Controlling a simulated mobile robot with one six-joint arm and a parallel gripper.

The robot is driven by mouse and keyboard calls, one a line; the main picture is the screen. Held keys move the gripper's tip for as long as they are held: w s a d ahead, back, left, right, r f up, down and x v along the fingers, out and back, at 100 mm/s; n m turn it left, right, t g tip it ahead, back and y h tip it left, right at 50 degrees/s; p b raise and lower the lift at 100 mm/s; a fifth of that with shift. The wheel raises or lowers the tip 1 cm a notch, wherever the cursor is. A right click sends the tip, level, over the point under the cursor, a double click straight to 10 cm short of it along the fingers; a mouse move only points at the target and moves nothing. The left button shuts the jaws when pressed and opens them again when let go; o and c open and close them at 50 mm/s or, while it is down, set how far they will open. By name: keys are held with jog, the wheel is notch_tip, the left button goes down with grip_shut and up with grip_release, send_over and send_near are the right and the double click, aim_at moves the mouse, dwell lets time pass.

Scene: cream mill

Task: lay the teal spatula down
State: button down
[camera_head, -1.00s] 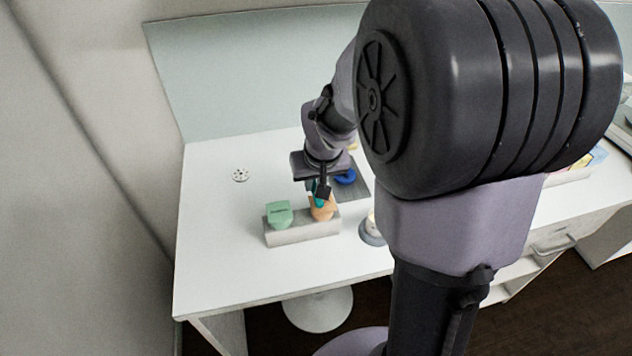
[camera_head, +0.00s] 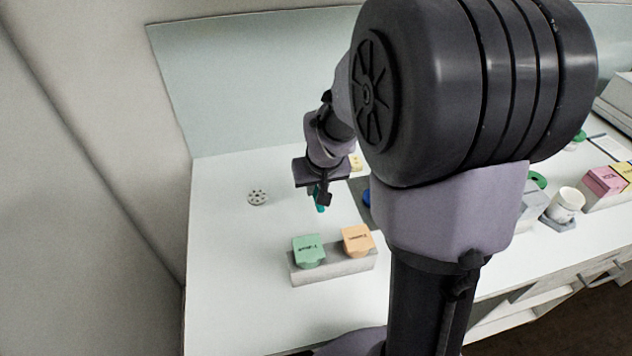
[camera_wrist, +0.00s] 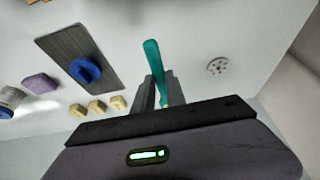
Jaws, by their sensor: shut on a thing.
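The teal spatula (camera_wrist: 154,65) is held between the fingers of my gripper (camera_wrist: 156,92), which is shut on it. In the wrist view its teal length sticks out past the fingertips. In the head view only a small teal part of the spatula (camera_head: 320,207) shows below my gripper (camera_head: 321,194). The gripper is over the white table (camera_head: 230,225), behind the block holder and left of the dark mat. I cannot tell how far the spatula is above the table.
A grey holder (camera_head: 334,277) carries a green block (camera_head: 308,251) and an orange block (camera_head: 356,240). A round holed disc (camera_head: 257,197) lies to the left. A dark mat (camera_wrist: 60,48) bears a blue round object (camera_wrist: 85,70). Several cream blocks (camera_wrist: 97,107) lie beside it. Table around the disc is clear.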

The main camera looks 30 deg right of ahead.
jog(key=shift+f+b, duration=2.15)
jog(key=shift+f, duration=1.25)
jog(key=shift+f, duration=0.1)
jog(key=shift+f+b, duration=0.3)
jog(key=shift+b, duration=0.15)
jog(key=shift+f, duration=0.1)
jog(key=shift+f+b, duration=0.35)
jog(key=shift+b, duration=0.15)
jog(key=c, duration=1.3)
grip_release()
jog(key=shift+r, duration=0.1)
